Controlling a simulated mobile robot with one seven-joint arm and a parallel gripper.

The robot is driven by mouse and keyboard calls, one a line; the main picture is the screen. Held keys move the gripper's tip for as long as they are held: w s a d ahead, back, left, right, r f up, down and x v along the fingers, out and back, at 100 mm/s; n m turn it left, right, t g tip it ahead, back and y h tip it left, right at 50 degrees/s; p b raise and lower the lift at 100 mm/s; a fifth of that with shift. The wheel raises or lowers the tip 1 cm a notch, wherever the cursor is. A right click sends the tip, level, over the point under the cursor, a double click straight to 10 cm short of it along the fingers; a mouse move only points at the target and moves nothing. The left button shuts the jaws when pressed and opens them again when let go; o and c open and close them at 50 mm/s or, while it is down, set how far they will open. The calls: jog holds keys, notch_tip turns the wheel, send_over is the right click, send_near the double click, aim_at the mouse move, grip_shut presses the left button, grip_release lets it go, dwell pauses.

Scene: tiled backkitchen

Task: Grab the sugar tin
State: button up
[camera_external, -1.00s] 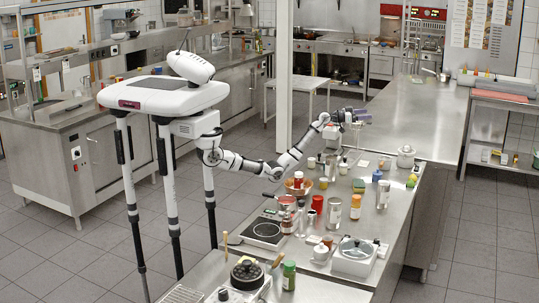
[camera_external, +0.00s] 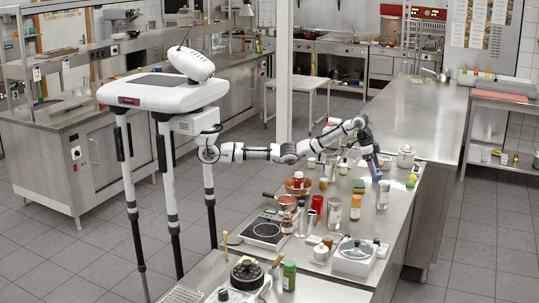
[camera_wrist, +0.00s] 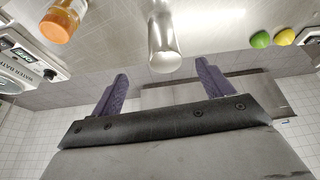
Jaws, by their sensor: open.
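A plain silver cylinder (camera_external: 382,196) stands upright on the steel counter. It may be the sugar tin, but I can read no label on it. In the wrist view, a silver cylinder (camera_wrist: 165,42) lies just beyond the fingertips and roughly between them. My gripper (camera_external: 376,175) points down above the counter, close to this cylinder. In the wrist view, its purple fingers (camera_wrist: 161,70) are spread with nothing between them. Another metal tin with a pale label (camera_external: 334,213) stands to the left.
An orange-topped jar (camera_external: 355,207) stands left of the cylinder, also in the wrist view (camera_wrist: 60,22). A lime (camera_wrist: 260,39) and a lemon (camera_wrist: 284,37) lie right. A white pot (camera_external: 405,157) stands behind.

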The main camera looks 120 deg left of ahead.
aim_at(380, 182)
jog(key=p+x, duration=0.2)
jog(key=x, duration=0.5)
jog(key=shift+w+f, duration=0.2)
jog(key=p+x, duration=0.1)
jog(key=x, duration=0.1)
jog(key=p+x, duration=0.1)
jog(key=shift+w+a+f+p, duration=0.25)
jog(key=shift+w+f+p, duration=0.05)
jog(key=shift+p, duration=0.05)
jog(key=shift+w+f, duration=0.25)
jog(key=shift+f, duration=0.45)
jog(key=shift+c, duration=0.2)
jog(key=shift+r, duration=0.1)
jog(key=c, duration=1.4)
